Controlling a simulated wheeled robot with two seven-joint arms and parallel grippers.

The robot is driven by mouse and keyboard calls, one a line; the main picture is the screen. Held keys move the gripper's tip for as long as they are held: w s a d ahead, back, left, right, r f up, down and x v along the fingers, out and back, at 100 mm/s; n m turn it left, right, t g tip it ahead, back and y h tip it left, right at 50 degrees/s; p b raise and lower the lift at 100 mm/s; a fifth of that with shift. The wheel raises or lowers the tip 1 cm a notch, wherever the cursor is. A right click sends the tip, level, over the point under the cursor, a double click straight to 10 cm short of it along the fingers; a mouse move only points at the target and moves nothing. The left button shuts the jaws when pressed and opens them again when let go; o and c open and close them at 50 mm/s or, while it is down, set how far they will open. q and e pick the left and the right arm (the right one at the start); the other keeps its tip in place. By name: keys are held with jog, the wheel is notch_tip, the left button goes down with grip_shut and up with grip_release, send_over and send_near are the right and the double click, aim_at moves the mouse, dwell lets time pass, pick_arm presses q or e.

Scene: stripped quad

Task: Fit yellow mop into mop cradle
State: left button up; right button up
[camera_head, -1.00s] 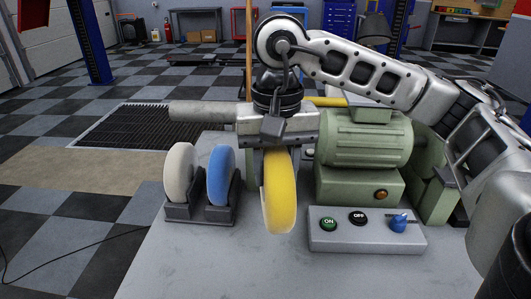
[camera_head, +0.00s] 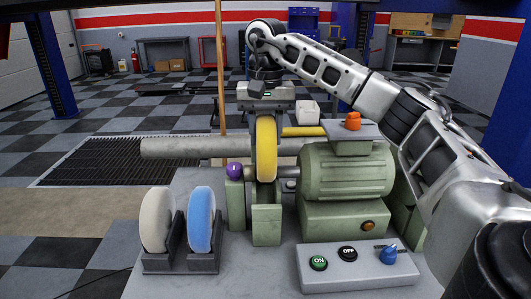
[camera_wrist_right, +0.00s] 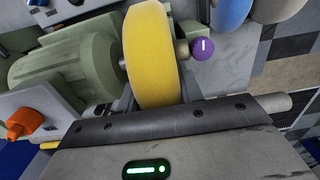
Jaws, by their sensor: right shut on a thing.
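The yellow mop (camera_head: 266,150) is a thick upright wheel. My right gripper (camera_head: 265,112) is shut on its upper part from above; the fingers are mostly hidden. The wheel stands between green posts, a front one (camera_head: 266,222) and a left one (camera_head: 235,203) with a purple knob (camera_head: 234,170). In the right wrist view the mop (camera_wrist_right: 150,55) lies between the motor and the purple knob (camera_wrist_right: 202,48). I cannot tell if it is seated. A dark rack (camera_head: 180,262) holds a white mop (camera_head: 156,218) and a blue mop (camera_head: 200,220). My left gripper is not in view.
A green motor (camera_head: 345,172) stands close right of the mop, with an orange knob (camera_head: 351,121) on top. A control box (camera_head: 357,268) sits in front. A long grey cylinder (camera_head: 185,147) extends left. Bare bench top (camera_head: 255,275) lies between rack and control box.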

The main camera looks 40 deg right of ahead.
jog(key=f, duration=0.2)
jog(key=shift+w+d+f, duration=0.35)
notch_tip(320, 180, down, 4)
jog(key=shift+r, duration=0.1)
jog(key=shift+w+d+p, duration=0.1)
jog(key=shift+p, duration=0.2)
jog(key=shift+f, duration=0.25)
jog(key=shift+f, duration=0.15)
jog(key=o, duration=1.1)
